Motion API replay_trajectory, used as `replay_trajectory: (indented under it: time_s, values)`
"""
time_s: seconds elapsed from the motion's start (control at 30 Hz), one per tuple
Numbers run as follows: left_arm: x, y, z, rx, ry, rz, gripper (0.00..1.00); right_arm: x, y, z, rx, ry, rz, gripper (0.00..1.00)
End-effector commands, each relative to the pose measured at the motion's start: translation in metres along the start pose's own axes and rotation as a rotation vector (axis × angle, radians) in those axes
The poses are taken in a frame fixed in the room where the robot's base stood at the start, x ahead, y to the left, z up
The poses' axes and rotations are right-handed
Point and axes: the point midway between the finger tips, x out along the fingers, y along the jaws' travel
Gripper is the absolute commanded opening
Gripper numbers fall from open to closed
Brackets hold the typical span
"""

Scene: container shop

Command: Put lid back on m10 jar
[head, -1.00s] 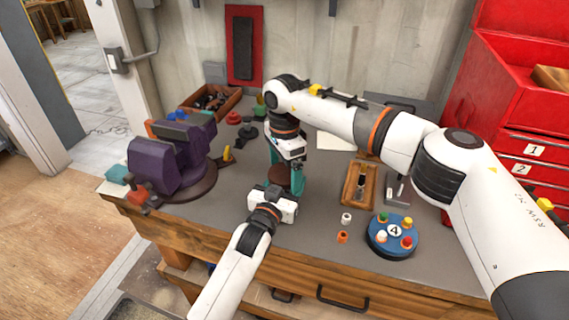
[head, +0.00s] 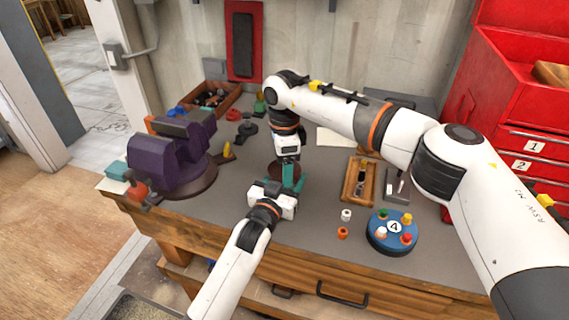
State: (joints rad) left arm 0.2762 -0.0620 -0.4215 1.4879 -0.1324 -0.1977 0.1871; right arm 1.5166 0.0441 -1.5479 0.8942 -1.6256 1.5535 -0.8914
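A dark brown round thing (head: 277,168) shows partly between my two grippers; I cannot tell whether it is the lid or the jar's top. My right gripper (head: 291,177) points down beside it, with teal fingers close together in this view; whether they hold anything is hidden. My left gripper (head: 273,192) reaches in from the front edge, low over the bench, just in front of the brown thing. Its white body hides most of its fingers and whatever is between them. No label reading M10 is legible.
A purple vise (head: 170,160) stands at the left. A wooden tray (head: 347,196), small white (head: 346,214) and orange (head: 342,233) pieces and a blue round holder (head: 380,246) are at the right. A wooden bin (head: 226,101) is at the back. A red cabinet (head: 515,110) stands far right.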

Motion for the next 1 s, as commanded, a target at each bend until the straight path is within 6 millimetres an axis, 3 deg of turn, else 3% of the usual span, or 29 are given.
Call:
replay_trajectory:
  time_s: [0.1, 0.13, 0.23, 0.57, 1.0]
  values:
    - [0.0, -0.001, 0.0, 0.0, -0.001, -0.001, 0.0, -0.001, 0.0, 0.0, -0.001, 0.001, 0.002, 0.44]
    - [0.0, -0.001, 0.0, 0.0, -0.001, -0.001, 0.0, -0.001, 0.0, 0.0, -0.002, 0.001, 0.002, 0.76]
    - [0.0, -0.001, 0.0, 0.0, -0.001, -0.001, 0.0, 0.0, 0.0, 0.0, -0.002, 0.001, 0.001, 0.92]
    - [0.0, 0.0, 0.0, 0.0, -0.001, -0.001, 0.0, -0.003, 0.0, 0.0, -0.003, 0.0, 0.001, 0.93]
    - [0.0, 0.0, 0.0, 0.0, -0.001, 0.0, 0.0, -0.045, 0.0, 0.0, -0.003, 0.0, 0.0, 0.93]
